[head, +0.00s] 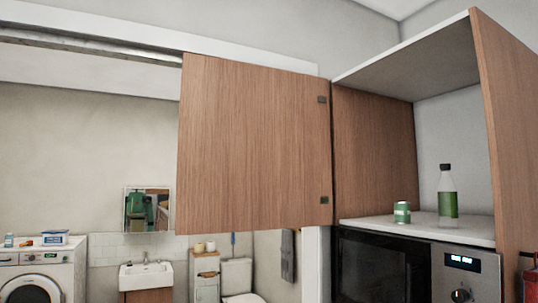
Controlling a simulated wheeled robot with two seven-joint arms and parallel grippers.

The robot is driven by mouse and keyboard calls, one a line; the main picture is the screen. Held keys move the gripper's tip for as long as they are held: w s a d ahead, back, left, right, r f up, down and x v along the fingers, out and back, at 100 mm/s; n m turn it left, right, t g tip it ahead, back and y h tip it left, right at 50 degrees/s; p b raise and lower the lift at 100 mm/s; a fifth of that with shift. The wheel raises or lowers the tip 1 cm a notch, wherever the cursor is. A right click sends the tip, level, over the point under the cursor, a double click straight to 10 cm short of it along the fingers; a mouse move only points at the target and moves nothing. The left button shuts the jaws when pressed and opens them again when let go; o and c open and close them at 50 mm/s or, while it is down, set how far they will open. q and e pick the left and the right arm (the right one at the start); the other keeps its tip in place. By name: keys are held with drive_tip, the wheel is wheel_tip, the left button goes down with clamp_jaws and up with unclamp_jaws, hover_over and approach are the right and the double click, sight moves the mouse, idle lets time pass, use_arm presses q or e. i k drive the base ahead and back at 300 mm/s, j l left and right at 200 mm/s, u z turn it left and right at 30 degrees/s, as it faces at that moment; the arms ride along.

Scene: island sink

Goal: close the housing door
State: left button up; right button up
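The housing door (254,145) is a flat wood-grain panel. It stands wide open, swung out to the left of the cupboard. Dark hinges (323,150) show along its right edge. The open housing (413,85) is a wooden cupboard with a pale shelf (425,230). Neither of my grippers shows in the head view.
A black-fronted microwave (380,268) with a control panel (466,262) sits below the shelf. Farther back at the left are a washing machine (42,275), a sink (146,275), a mirror (147,209) and a toilet (237,276). The space before the housing looks clear.

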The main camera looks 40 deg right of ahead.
sight(254, 140)
drive_tip(key=i+l, duration=0.35)
drive_tip(key=i, duration=0.2)
drive_tip(key=i+l+u, duration=0.1)
drive_tip(key=i+l, duration=0.25)
drive_tip(key=i, duration=0.2)
drive_tip(key=i+l, duration=0.6)
drive_tip(key=i, duration=0.35)
drive_tip(key=i+l, duration=0.2)
drive_tip(key=i, duration=0.35)
drive_tip(key=i+j+z, duration=0.1)
drive_tip(key=i+z, duration=0.2)
drive_tip(key=i, duration=0.2)
drive_tip(key=i+j+z, duration=0.25)
drive_tip(key=i, duration=0.25)
drive_tip(key=z, duration=3.5)
